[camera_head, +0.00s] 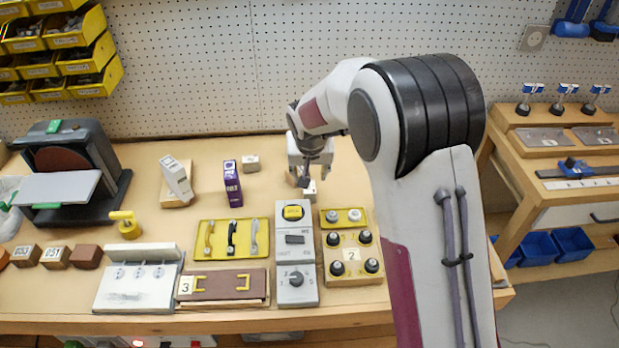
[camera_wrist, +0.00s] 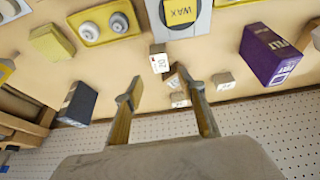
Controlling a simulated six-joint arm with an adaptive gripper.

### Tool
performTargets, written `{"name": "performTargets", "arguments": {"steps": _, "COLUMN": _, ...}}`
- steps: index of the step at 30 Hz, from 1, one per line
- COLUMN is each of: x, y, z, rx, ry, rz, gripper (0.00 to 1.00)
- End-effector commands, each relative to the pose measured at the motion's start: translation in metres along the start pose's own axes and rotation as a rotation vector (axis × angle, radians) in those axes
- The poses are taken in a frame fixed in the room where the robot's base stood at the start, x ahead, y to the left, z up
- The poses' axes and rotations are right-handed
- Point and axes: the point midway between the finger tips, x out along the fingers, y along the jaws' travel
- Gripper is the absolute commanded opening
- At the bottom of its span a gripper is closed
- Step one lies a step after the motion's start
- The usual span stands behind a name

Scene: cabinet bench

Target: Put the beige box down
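Several small beige boxes lie on the bench. One beige box (camera_wrist: 159,62) with a marked label stands near the WAX panel; it also shows below my gripper in the head view (camera_head: 309,192). Another beige box (camera_wrist: 223,80) stands apart to the right, and in the head view it is at the back (camera_head: 250,162). A pair of small boxes (camera_wrist: 180,100) lies by the right finger, partly covered by it. My gripper (camera_wrist: 160,90) has its fingers wide apart, with no box visibly clamped between them. In the head view my gripper (camera_head: 306,178) points down over the back of the bench.
A purple box (camera_head: 232,183) and a white switch-like item (camera_head: 177,178) stand left of my gripper. A panel with a WAX label (camera_head: 293,212) and a knob plate (camera_head: 343,217) lie in front. A dark box (camera_wrist: 77,103) stands left in the wrist view. Pegboard is behind.

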Motion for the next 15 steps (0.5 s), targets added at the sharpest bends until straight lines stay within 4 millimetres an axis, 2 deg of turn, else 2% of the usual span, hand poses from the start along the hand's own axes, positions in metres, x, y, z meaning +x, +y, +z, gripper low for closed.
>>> {"name": "performTargets", "arguments": {"steps": 6, "x": -0.023, "y": 0.0, "z": 0.0, "rx": 0.0, "ry": 0.001, "rz": 0.0, "gripper": 0.4}}
{"name": "performTargets", "arguments": {"steps": 15, "x": -0.034, "y": 0.0, "z": 0.001, "rx": 0.0, "ry": -0.001, "rz": 0.0, "gripper": 0.4}}
